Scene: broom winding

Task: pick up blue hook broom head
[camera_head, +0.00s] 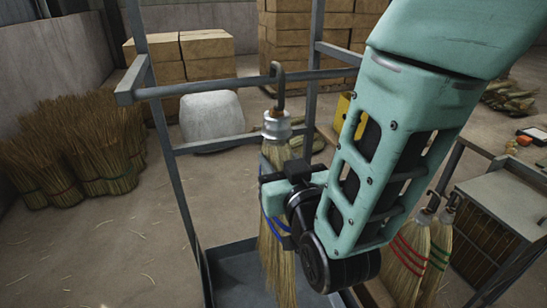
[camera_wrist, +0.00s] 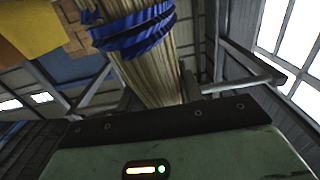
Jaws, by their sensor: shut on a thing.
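The blue-banded broom head (camera_head: 279,270) hangs upright in the head view, with pale straw, a grey metal cap and a dark hook at the top. The hook is at the rack's top rail (camera_head: 215,85); I cannot tell whether it bears on the rail. My gripper (camera_head: 275,208) is shut on the straw around the height of the blue bands and hides part of it. In the wrist view the straw and blue bands (camera_wrist: 135,35) rise from between the fingers, which are mostly hidden.
Brooms with red bands (camera_head: 408,262) and green bands (camera_head: 437,255) hang at the right beside a grey cabinet (camera_head: 510,205). Straw bundles (camera_head: 85,150) stand at the left. Boxes (camera_head: 207,55) and a white wrapped bale (camera_head: 212,118) are behind the rack. The floor at front left is clear.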

